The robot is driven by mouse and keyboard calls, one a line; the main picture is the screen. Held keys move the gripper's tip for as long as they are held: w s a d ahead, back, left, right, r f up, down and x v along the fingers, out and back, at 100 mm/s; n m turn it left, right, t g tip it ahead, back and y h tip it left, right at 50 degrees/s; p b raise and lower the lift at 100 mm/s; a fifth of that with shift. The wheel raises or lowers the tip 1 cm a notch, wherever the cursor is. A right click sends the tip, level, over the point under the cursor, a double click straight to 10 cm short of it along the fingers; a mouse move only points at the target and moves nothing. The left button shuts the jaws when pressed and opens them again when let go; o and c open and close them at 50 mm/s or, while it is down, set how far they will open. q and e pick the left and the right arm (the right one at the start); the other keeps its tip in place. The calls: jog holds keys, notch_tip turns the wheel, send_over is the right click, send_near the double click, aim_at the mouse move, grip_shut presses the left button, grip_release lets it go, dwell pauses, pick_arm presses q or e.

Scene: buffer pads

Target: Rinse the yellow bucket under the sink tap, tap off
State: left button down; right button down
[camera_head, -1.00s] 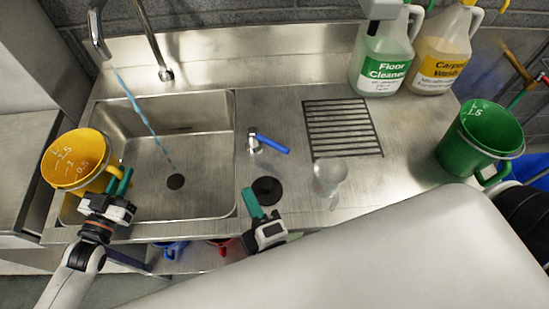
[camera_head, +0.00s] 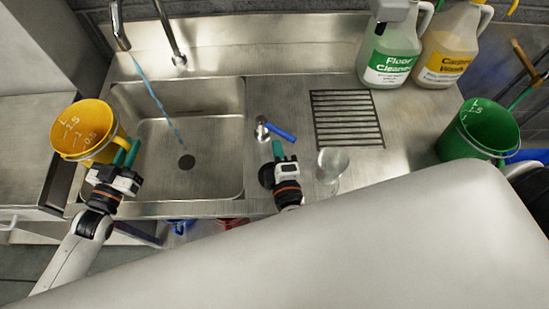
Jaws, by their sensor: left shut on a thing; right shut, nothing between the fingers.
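The yellow bucket (camera_head: 84,130) is at the left edge of the sink basin (camera_head: 215,165), its open mouth tilted toward the camera. My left gripper (camera_head: 126,152) is shut on the yellow bucket at its right side. A thin blue stream of water (camera_head: 157,100) runs from the tap spout (camera_head: 119,28) into the basin near the drain. The tap's blue lever (camera_head: 281,133) is on the counter right of the basin. My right gripper (camera_head: 279,150) is shut and empty, just below the blue lever; I cannot tell if it touches it.
A clear glass (camera_head: 331,164) stands right of my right gripper, near a drain grille (camera_head: 346,118). A green bucket (camera_head: 478,130) stands at the right. Floor Cleaner (camera_head: 391,52) and yellow (camera_head: 447,45) jugs stand at the back. A large pale surface covers the lower right.

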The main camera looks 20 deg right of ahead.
jog(key=shift+w+d+f, duration=0.15)
jog(key=shift+w+d, duration=0.25)
jog(key=shift+d, duration=0.25)
